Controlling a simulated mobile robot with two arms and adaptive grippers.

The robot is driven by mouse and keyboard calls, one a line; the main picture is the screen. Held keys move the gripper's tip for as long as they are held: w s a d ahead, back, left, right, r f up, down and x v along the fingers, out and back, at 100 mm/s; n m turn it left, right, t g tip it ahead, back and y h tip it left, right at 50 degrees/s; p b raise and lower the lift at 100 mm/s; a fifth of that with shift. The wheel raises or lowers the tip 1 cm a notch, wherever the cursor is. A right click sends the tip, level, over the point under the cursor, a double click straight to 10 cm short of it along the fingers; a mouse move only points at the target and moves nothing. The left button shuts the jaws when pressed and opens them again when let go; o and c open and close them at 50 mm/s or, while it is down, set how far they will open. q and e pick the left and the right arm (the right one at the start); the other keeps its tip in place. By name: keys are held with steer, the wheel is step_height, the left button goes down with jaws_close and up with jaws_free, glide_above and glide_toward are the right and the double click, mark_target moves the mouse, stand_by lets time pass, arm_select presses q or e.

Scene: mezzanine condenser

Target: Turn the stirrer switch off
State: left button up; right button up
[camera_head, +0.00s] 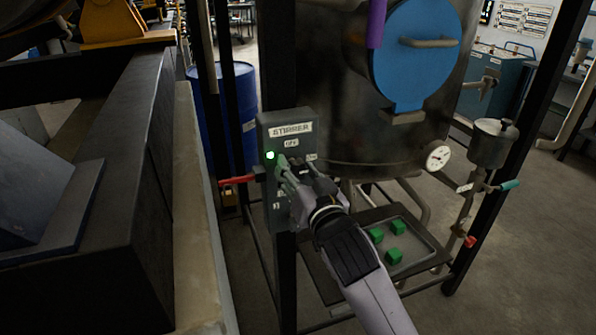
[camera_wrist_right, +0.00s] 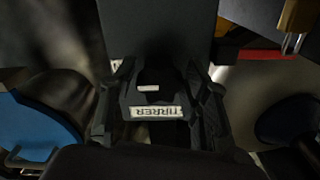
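The stirrer switch box (camera_head: 288,128) is a dark grey panel on the black frame post, with a STIRRER label, an OFF label below it and a lit green lamp (camera_head: 270,155). My right gripper (camera_head: 299,172) is right at the panel's face, below the OFF label, and covers the switch handle. In the right wrist view its fingers stand apart on both sides, with the upside-down STIRRER label (camera_wrist_right: 156,112) showing between them. The handle's position and any contact with it cannot be made out. My left gripper is not in view.
A steel vessel with a blue round cover (camera_head: 415,70) stands right behind the panel. A red lever (camera_head: 237,180) sticks out left of it. A tray (camera_head: 412,262) with green cubes lies below right. A dark bench (camera_head: 140,160) fills the left side.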

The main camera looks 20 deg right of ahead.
steer(key=c, duration=0.7)
steer(key=shift+c, duration=0.2)
steer(key=n+p, duration=0.2)
steer(key=shift+r+n+p, duration=0.2)
steer(key=shift+n+p, duration=0.1)
steer(key=shift+n, duration=0.1)
steer(key=n+p, duration=0.3)
steer(key=n, duration=0.1)
steer(key=n+p, duration=0.4)
steer(key=n, duration=0.2)
steer(key=n+p, duration=0.2)
steer(key=n, duration=0.2)
steer(key=shift+f+n+p, duration=0.15)
steer(key=shift+n+p, duration=0.15)
steer(key=shift+n, duration=0.4)
